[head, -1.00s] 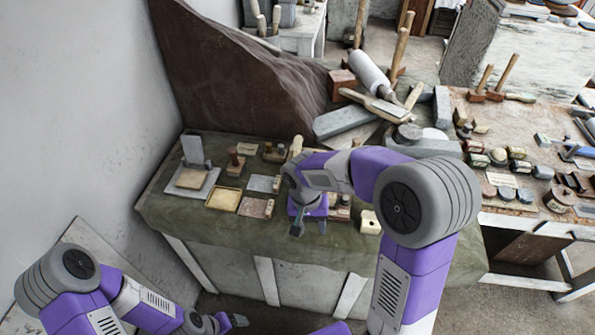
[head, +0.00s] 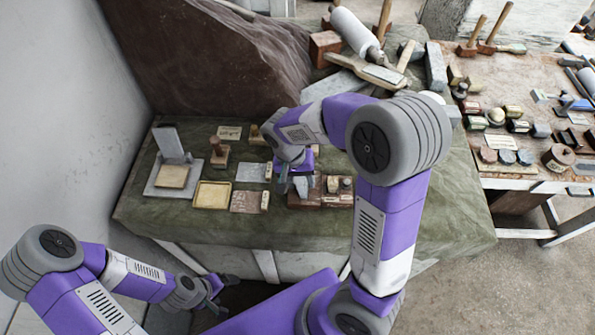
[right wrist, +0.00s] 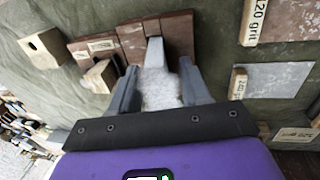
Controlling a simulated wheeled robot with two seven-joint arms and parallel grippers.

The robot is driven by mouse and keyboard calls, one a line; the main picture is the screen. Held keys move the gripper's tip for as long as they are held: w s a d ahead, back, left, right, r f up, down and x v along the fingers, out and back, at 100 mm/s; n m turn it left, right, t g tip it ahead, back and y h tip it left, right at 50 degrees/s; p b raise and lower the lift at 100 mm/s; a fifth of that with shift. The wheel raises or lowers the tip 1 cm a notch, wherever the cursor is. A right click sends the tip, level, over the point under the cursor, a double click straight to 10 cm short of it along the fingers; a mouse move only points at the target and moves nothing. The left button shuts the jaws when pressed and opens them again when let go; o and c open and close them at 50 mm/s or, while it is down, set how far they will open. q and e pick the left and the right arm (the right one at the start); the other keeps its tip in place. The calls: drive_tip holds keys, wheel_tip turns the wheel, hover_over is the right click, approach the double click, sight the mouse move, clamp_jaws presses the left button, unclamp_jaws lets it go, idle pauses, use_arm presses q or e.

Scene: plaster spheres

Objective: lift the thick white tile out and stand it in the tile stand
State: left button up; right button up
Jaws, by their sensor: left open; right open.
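A light grey-white speckled piece (right wrist: 160,92), which looks like the thick white tile, stands at a brown block (right wrist: 178,34) in the right wrist view. My right gripper (right wrist: 158,88) is open, with one finger on each side of this piece; I cannot tell whether they touch it. In the head view my right gripper (head: 294,186) is over the brown block (head: 305,198), partly hiding it. A grey upright slab (head: 168,142) on a pale base (head: 155,190), possibly the tile stand, is at the bench's left. My left gripper (head: 213,298) is open and empty below the bench's front edge.
A yellowish tray (head: 212,194), a stamp-like wooden block (head: 219,154) and labelled grit plates (head: 249,202) lie between slab and brown block. A wooden cube with a hole (right wrist: 42,46) is near the right gripper. The green cloth's front strip (head: 180,225) is clear.

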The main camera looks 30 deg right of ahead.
drive_tip(key=shift+d+f, duration=0.15)
drive_tip(key=shift+f, duration=0.4)
clamp_jaws()
drive_tip(key=c, duration=0.7)
unclamp_jaws()
clamp_jaws()
drive_tip(key=shift+r, duration=0.25)
drive_tip(key=shift+r+p, duration=2.25)
drive_tip(key=shift+r, duration=0.3)
